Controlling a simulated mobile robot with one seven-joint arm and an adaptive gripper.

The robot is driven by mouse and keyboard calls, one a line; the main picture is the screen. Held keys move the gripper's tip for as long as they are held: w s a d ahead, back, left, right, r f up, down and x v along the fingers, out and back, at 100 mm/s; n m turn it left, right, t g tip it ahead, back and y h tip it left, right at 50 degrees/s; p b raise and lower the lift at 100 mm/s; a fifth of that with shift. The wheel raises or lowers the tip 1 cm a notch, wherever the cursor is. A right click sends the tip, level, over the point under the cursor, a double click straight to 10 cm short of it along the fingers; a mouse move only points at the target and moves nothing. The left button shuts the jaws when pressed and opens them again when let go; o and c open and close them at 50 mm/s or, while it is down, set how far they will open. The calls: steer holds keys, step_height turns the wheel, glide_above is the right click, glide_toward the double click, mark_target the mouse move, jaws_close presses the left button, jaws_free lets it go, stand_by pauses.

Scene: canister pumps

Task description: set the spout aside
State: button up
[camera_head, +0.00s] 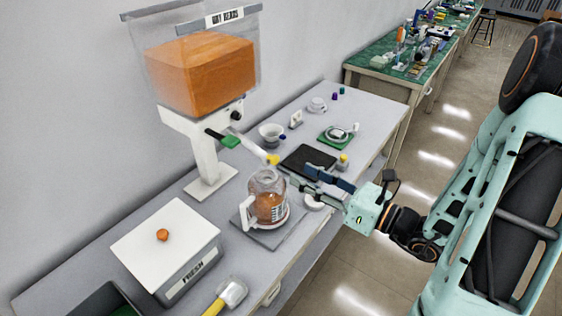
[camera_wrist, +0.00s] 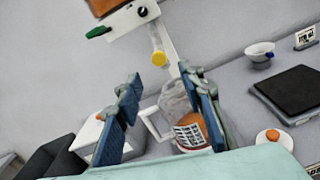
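What looks like the spout (camera_head: 254,149) is a pale tube with a yellow end, sloping down from the hopper dispenser (camera_head: 200,135). It also shows in the wrist view (camera_wrist: 157,40), beyond my fingertips, with its yellow end facing me. My gripper (camera_head: 305,178) is to the right of the yellow end in the head view, apart from it. In the wrist view my gripper (camera_wrist: 159,73) has its two blue-padded fingers spread wide, with nothing held. A clear jar (camera_head: 267,197) with orange contents stands on a grey plate below the yellow end; the wrist view shows it partly behind the right finger.
A white-topped box (camera_head: 168,244) with a small orange thing on it stands at the front left. A black pad (camera_head: 307,160), a white bowl (camera_head: 271,133) and a green-based dish (camera_head: 337,135) are farther back. A yellow-handled tool (camera_head: 228,293) lies near the front edge.

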mark_target(277, 162)
steer(key=x, duration=0.9)
steer(key=shift+w+a+p, duration=0.25)
steer(key=shift+a+p, duration=0.05)
steer(key=shift+p, duration=0.1)
jaws_close()
